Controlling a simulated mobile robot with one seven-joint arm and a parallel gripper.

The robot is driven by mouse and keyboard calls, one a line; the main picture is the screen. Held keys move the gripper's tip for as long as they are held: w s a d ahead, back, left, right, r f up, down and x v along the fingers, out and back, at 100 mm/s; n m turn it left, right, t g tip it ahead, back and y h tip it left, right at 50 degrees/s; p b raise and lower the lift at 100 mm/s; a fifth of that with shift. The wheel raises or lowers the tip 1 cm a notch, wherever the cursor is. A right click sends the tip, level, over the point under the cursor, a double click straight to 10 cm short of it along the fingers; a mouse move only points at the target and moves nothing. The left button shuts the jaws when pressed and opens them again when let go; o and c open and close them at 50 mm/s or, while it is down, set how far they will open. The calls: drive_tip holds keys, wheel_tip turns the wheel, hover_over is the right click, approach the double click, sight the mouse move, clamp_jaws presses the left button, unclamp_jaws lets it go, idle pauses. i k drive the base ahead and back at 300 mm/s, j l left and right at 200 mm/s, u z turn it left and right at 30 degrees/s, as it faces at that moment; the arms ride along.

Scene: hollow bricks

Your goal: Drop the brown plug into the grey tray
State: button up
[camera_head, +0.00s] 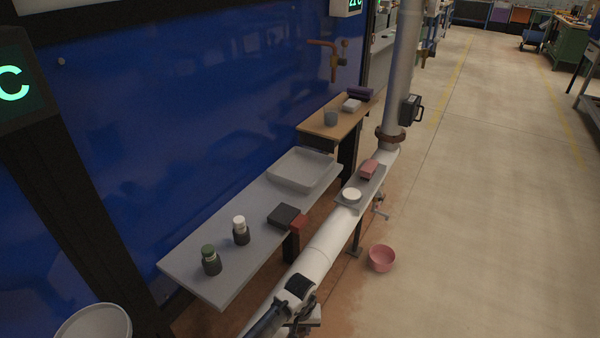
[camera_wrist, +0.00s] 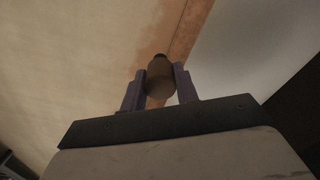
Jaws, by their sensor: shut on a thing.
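The brown plug (camera_wrist: 160,80) is between the two purple-grey fingers of my gripper (camera_wrist: 159,72) in the wrist view. It is a rounded brown body with a darker, narrower end. The fingers press on it from both sides, and their inner faces are partly hidden. The grey tray (camera_head: 296,183) is shallow and rectangular, and it stands at the far end of the grey bench in the head view. Its visible inside looks empty.
On the grey bench (camera_head: 200,282) stand a green-capped dark jar (camera_head: 211,262), a white-capped one (camera_head: 240,231) and a dark block (camera_head: 285,215). A large white pipe (camera_head: 325,242) runs alongside. A pink bowl (camera_head: 382,259) is on the floor. Open floor lies to the right.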

sight(306, 171)
drive_tip(key=k, duration=0.4)
drive_tip(key=i+l, duration=0.25)
drive_tip(key=l, duration=0.15)
drive_tip(key=i+l, duration=0.25)
drive_tip(key=l, duration=0.15)
drive_tip(key=i+l, duration=0.2)
drive_tip(key=l, duration=0.2)
drive_tip(key=i+l, duration=0.25)
drive_tip(key=l, duration=0.15)
drive_tip(key=i+l, duration=0.25)
drive_tip(key=l, duration=0.2)
drive_tip(key=i+l+u, duration=0.1)
drive_tip(key=l, duration=0.25)
drive_tip(key=i+l+u, duration=0.1)
drive_tip(key=i+l, duration=0.2)
